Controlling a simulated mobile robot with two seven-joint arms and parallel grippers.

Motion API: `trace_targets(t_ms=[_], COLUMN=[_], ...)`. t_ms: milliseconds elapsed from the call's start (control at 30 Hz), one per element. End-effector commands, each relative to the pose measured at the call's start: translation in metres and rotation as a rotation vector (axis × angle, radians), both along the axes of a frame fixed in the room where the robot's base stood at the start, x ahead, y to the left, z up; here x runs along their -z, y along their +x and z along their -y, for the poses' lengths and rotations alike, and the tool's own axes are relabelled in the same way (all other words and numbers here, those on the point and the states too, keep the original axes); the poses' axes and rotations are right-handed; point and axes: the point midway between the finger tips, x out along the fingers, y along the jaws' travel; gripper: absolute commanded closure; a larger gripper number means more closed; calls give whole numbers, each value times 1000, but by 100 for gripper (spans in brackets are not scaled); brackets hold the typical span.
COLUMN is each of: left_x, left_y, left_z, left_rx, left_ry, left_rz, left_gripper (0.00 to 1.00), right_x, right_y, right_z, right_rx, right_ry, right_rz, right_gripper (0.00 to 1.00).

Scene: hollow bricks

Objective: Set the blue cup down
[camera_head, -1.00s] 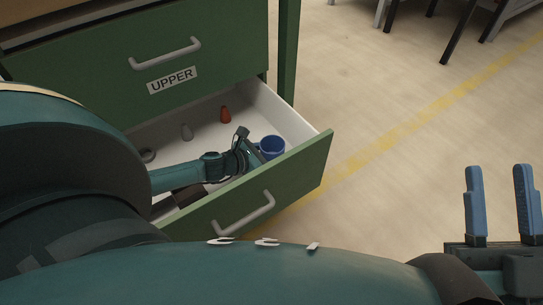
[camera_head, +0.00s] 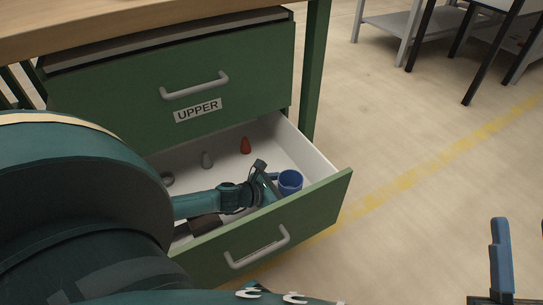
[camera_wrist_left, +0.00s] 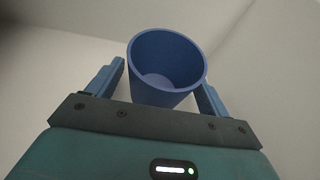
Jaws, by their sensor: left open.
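The blue cup (camera_head: 290,182) stands upright in the open lower drawer, near its right front corner. My left gripper (camera_head: 272,184) reaches into the drawer at the cup's left side. In the left wrist view the blue cup (camera_wrist_left: 166,66) sits between the two fingers of my left gripper (camera_wrist_left: 164,88), with a gap showing at the left finger. The left gripper is open. The cup's base is partly hidden behind the drawer front. My right gripper (camera_head: 514,262) shows at the right edge, with one blue finger fully visible and the other cut off.
The drawer (camera_head: 320,203) also holds a red cone-shaped object (camera_head: 245,146), a grey one (camera_head: 207,160), a grey ring-like object (camera_head: 167,179) and a dark block (camera_head: 205,224). The upper drawer (camera_head: 130,107) above is shut. Open floor lies to the right.

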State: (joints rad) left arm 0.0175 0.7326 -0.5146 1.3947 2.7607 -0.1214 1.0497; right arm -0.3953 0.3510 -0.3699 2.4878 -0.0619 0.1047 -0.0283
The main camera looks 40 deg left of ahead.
Motion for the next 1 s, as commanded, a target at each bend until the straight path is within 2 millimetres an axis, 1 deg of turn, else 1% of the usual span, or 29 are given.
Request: trace_targets(t_ms=[33, 100, 300, 433, 500, 700, 1000], left_x=[-5, -10, -26, -35, -39, -44, -44], left_y=[-8, -19, -54, -73, -82, -96, -97], left_z=[-2, -7, -21, -29, -33, -39, -40], left_rx=[0, -1, -1, -1, 0, 1, 1], left_ry=[-2, 0, -1, 0, -1, -1, 0], left_rz=[-4, -5, -6, -4, -4, -1, 0], left_gripper=[20, 20, 20, 20, 20, 20, 20], right_x=[0, 15, 35, 45, 46, 47, 48], right_y=[0, -2, -9, -13, -13, -12, -12], right_z=[0, -1, -4, -5, -4, -3, -3], right_rx=[1, 4, 7, 10, 17, 30, 32], right_ry=[3, 14, 27, 28, 19, 2, -2], right_rz=[-31, -122, -281, -354, -357, -351, -349], right_gripper=[64, 64, 64, 64, 64, 64, 64])
